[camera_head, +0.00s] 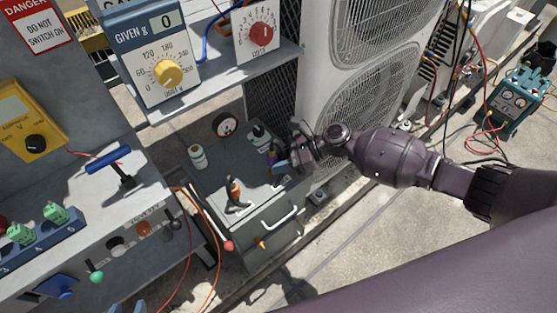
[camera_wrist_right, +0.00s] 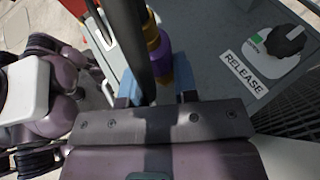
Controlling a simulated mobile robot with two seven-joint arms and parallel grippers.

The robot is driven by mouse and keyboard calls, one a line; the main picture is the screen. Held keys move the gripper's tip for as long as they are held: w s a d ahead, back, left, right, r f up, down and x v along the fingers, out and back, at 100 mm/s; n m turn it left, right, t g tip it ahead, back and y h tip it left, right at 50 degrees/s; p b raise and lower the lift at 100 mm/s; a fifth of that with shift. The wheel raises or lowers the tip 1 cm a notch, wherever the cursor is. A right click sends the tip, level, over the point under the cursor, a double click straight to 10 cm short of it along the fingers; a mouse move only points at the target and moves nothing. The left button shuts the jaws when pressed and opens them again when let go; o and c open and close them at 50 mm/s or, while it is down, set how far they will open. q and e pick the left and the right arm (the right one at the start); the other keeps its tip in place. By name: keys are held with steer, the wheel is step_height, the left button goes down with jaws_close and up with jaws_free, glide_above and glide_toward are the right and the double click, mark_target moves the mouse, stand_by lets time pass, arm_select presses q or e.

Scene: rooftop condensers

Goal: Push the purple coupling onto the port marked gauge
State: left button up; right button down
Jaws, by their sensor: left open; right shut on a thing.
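The purple coupling (camera_wrist_right: 154,38) has gold bands and stands between the blue fingertips of my right gripper (camera_wrist_right: 160,88) in the right wrist view. That gripper is shut on it. In the head view the coupling (camera_head: 272,156) is a small purple patch beside my right gripper (camera_head: 281,167), over the right side of the grey cabinet top. A dark rod or hose crosses in front of it in the wrist view. I cannot read a gauge mark on any port, and the coupling's far end is unclear. My left gripper (camera_head: 126,308) shows only blue fingertips at the bottom edge, apart and empty.
The cabinet top (camera_head: 212,178) carries a round dial (camera_head: 225,125), a white bottle (camera_head: 197,156) and an orange-and-black handle (camera_head: 235,190). A black knob (camera_wrist_right: 284,42) sits by a RELEASE label (camera_wrist_right: 243,74). The condenser (camera_head: 350,70) stands behind; a panel (camera_head: 60,215) stands left.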

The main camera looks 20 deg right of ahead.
arm_select(q)
steer(key=shift+s+f, duration=0.1)
steer(key=shift+f, duration=0.15)
arm_select(e)
steer(key=shift+f, duration=0.25)
arm_select(q)
steer(key=shift+d+f, duration=0.15)
steer(key=shift+f, duration=0.1)
arm_select(e)
steer(key=shift+f, duration=0.3)
arm_select(q)
steer(key=shift+s+f+b, duration=0.15)
steer(key=shift+b, duration=0.15)
arm_select(e)
steer(key=shift+f, duration=0.2)
arm_select(q)
steer(key=shift+a, duration=0.2)
steer(key=shift+d+f, duration=0.1)
steer(key=shift+d, duration=0.1)
arm_select(e)
steer(key=shift+f, duration=0.2)
arm_select(q)
steer(key=shift+s+a+f, duration=0.2)
steer(key=shift+f, duration=0.05)
arm_select(e)
steer(key=shift+f, duration=0.3)
stand_by(0.3)
